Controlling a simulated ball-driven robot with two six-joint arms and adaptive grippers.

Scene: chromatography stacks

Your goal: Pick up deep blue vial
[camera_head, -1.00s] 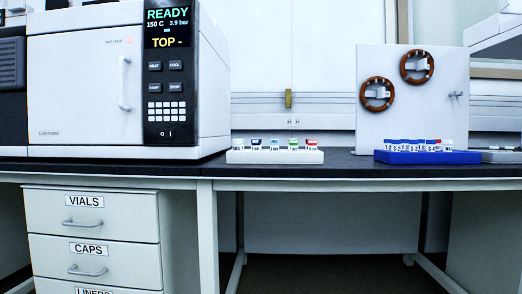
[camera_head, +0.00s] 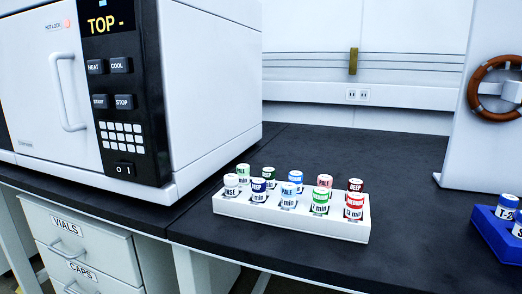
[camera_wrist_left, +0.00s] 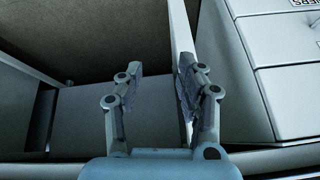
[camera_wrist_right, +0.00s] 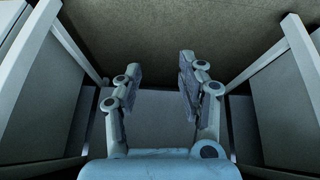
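The deep blue vial (camera_head: 259,186) stands upright in the front row of the white rack (camera_head: 291,221) in the head view. It has a dark blue cap and a label whose top word reads DEEP. A white-capped vial is at its left and a lighter blue one at its right. My left gripper (camera_wrist_left: 158,78) is open and empty in the left wrist view. My right gripper (camera_wrist_right: 160,74) is open and empty in the right wrist view. Neither gripper shows in the head view, and neither wrist view shows the vial.
Other vials with green, light blue, pink, red and dark red caps crowd the rack. A white oven (camera_head: 215,95) stands close at left. A blue rack (camera_head: 485,229) with vials is at the right edge. The black bench (camera_head: 405,215) is bare between the racks. Drawers (camera_head: 70,240) are below.

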